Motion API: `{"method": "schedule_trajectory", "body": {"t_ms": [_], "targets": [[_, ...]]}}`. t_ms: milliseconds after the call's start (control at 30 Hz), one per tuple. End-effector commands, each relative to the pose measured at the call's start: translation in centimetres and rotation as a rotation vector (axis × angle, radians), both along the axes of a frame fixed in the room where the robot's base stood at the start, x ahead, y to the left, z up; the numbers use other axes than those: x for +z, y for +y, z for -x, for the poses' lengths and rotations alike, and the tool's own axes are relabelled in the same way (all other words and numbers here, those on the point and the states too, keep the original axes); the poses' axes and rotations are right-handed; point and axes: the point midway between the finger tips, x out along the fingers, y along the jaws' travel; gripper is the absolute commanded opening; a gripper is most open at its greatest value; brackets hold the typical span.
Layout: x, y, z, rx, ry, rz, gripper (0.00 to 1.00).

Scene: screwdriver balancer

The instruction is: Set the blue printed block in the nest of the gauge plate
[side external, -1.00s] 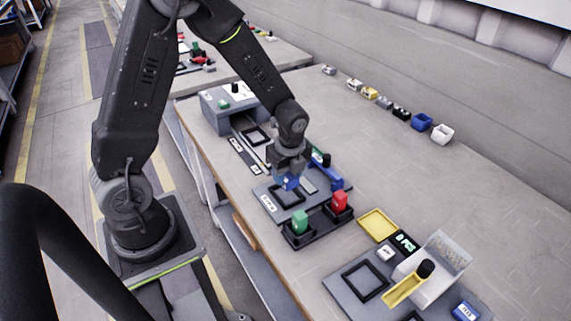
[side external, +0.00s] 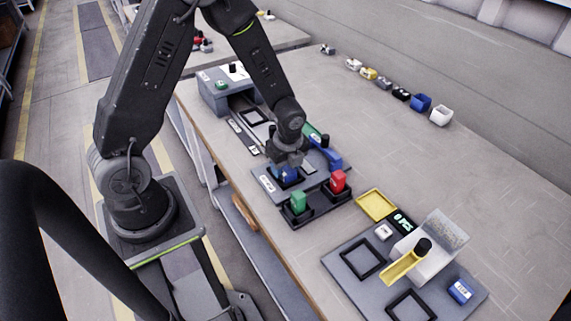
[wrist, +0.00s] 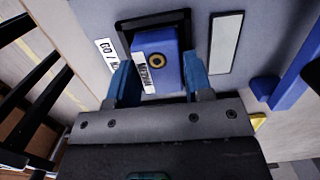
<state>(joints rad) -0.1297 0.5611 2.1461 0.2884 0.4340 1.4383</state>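The blue printed block (side external: 289,175) is at the nest of the grey gauge plate (side external: 267,184), low under my gripper (side external: 288,167). The nest's black frame (wrist: 152,21) shows behind and beside the block. The near part of the nest is hidden by the block, so I cannot tell whether the block rests on the nest floor.
A blue part (side external: 331,158) lies right of my gripper. The table's right side is mostly clear.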

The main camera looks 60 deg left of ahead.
Motion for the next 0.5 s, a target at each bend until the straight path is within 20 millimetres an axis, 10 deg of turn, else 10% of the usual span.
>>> {"method": "schedule_trajectory", "body": {"t_ms": [500], "targets": [[0.14,-0.01,0.0,0.0,0.0,0.0,0.72]]}}
